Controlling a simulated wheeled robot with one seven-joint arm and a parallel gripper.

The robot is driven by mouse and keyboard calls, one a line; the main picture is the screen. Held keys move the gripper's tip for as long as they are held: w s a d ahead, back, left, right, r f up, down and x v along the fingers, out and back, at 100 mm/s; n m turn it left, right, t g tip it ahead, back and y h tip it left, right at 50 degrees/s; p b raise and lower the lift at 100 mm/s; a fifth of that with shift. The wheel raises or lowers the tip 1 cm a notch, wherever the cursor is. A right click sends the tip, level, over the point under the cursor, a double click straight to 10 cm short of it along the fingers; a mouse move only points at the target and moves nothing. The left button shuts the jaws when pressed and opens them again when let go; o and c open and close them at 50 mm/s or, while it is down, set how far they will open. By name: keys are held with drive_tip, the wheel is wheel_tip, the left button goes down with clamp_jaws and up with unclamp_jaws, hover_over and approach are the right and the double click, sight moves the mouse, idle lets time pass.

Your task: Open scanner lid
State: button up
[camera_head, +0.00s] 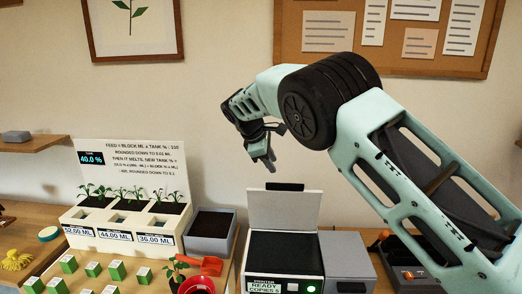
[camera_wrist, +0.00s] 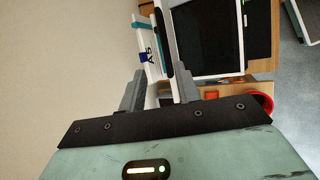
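The scanner (camera_head: 285,262) is a white box with a dark top, standing on the table; its front label reads "PRINTER READY". Its white lid (camera_head: 285,210) stands raised, roughly upright at the back, with a dark handle (camera_head: 285,187) along its top edge. The dark scanner bed (camera_wrist: 208,38) is exposed in the wrist view. My gripper (camera_head: 268,163) is above and slightly left of the lid, apart from it in the head view. In the wrist view my gripper (camera_wrist: 160,88) has its two fingers spread, with nothing visibly clamped; the lid's edge shows beyond them.
A planter (camera_head: 125,225) with seedlings and a grey soil bin (camera_head: 211,230) stand left of the scanner. Green-topped blocks (camera_head: 68,264) and a red pot (camera_head: 197,285) are in front. A grey box (camera_head: 346,262) adjoins the scanner's right. The wall is behind.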

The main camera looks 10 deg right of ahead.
drive_tip(key=b+v, duration=0.1)
drive_tip(key=v, duration=0.7)
drive_tip(key=s+a+f+m+g+y+b, duration=0.1)
drive_tip(key=s+a+f+y, duration=0.1)
drive_tip(key=s, duration=0.7)
drive_tip(key=s+a+f+m+g+y+b, duration=0.1)
drive_tip(key=s+a+f+y, duration=0.15)
drive_tip(key=s, duration=0.65)
drive_tip(key=s+a+f+m+y+b, duration=0.1)
drive_tip(key=s+a+f+m, duration=0.15)
drive_tip(key=s, duration=0.55)
drive_tip(key=s+d+f, duration=0.2)
drive_tip(key=s+f, duration=0.1)
drive_tip(key=s, duration=0.7)
drive_tip(key=s+d+f+m, duration=0.1)
drive_tip(key=s+d+f, duration=0.1)
drive_tip(key=s, duration=0.9)
drive_tip(key=shift+d+f+g+y+b, duration=0.2)
drive_tip(key=shift+f+g+y+b, duration=0.15)
drive_tip(key=shift+f, duration=0.5)
drive_tip(key=shift+m, duration=0.25)
